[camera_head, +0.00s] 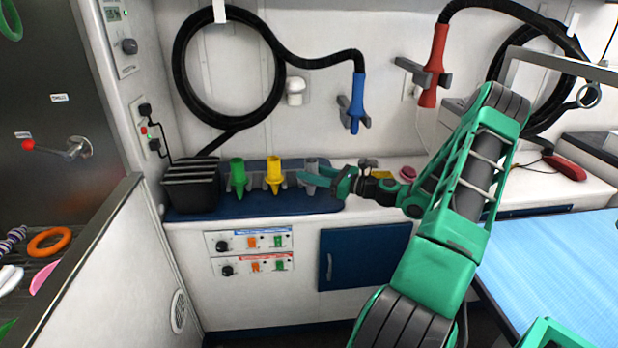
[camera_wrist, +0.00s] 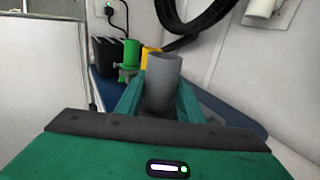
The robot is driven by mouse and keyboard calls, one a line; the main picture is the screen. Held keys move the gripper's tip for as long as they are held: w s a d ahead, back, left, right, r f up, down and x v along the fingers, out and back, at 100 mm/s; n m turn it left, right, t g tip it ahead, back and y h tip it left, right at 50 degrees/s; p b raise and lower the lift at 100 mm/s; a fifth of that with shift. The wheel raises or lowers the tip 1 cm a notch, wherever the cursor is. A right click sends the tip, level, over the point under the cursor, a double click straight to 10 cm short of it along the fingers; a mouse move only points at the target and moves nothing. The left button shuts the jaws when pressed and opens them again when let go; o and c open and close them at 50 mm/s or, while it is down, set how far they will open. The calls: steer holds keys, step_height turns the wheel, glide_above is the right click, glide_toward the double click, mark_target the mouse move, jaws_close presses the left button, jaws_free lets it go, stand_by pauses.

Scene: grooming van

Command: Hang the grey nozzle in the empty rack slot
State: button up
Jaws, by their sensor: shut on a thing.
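The grey nozzle (camera_head: 311,168) is upright above the right part of the blue mat on the counter. My gripper (camera_head: 322,181) reaches in from the right and is shut on it. In the wrist view the grey nozzle (camera_wrist: 162,80) stands between the two green fingers (camera_wrist: 160,101), its open wide end up. Its lower end is hidden, so I cannot tell whether it touches the mat. A black slotted block (camera_head: 191,185) stands at the mat's left end. I cannot make out an empty rack slot clearly.
A blue-handled hose sprayer (camera_head: 357,100) hangs above. A red-handled one (camera_head: 434,70) hangs further right. A blue grooming table (camera_head: 560,270) is at right.

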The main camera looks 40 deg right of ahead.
steer(key=shift+w+d, duration=0.45)
steer(key=shift+w, duration=0.3)
steer(key=shift+w+d, duration=0.45)
steer(key=shift+w, duration=0.3)
steer(key=shift+w+d, duration=0.45)
steer(key=shift+w, duration=0.3)
steer(key=shift+f, duration=0.6)
steer(key=o, duration=1.9)
steer(key=shift+s+d, duration=0.1)
steer(key=shift+s, duration=0.05)
steer(key=shift+v, duration=4.9)
